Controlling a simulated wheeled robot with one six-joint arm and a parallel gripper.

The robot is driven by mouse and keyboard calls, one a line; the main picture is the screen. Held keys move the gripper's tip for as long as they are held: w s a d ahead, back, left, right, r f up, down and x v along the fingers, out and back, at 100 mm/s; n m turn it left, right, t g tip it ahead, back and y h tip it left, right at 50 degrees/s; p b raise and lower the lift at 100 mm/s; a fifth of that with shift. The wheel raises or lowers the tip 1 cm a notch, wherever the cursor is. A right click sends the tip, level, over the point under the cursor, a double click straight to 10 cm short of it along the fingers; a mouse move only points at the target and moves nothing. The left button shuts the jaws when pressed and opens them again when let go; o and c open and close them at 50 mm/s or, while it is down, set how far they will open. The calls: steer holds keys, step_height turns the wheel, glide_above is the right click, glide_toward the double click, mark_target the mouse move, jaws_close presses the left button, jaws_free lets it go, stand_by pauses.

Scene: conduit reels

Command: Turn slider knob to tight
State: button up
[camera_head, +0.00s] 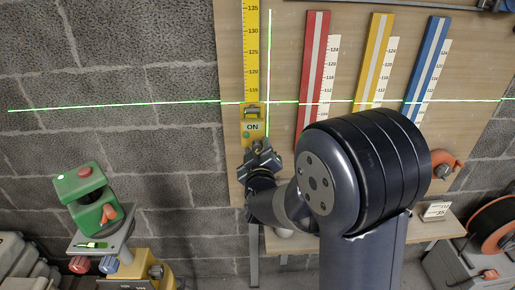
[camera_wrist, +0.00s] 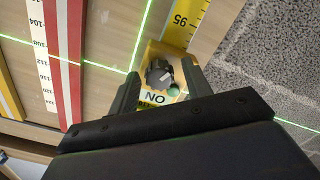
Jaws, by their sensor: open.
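The yellow slider (camera_head: 253,128) with an "ON" label and a green dot sits low on the yellow ruler on the board. Its dark grey slider knob (camera_wrist: 158,72), with a pale pointer mark, shows in the wrist view on the slider's yellow face (camera_wrist: 176,55). My gripper (camera_head: 262,155) is at the slider's lower end in the head view and largely hides the knob there. In the wrist view my gripper (camera_wrist: 162,78) is open, one finger on each side of the knob. I cannot tell whether the fingers touch it.
Red (camera_head: 313,75), yellow (camera_head: 374,60) and blue (camera_head: 427,65) rails with scales hang to the right. Green laser lines cross the board. A green device (camera_head: 84,195) stands at lower left, a shelf (camera_head: 435,232) and orange reel (camera_head: 490,228) at lower right.

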steer(key=c, duration=1)
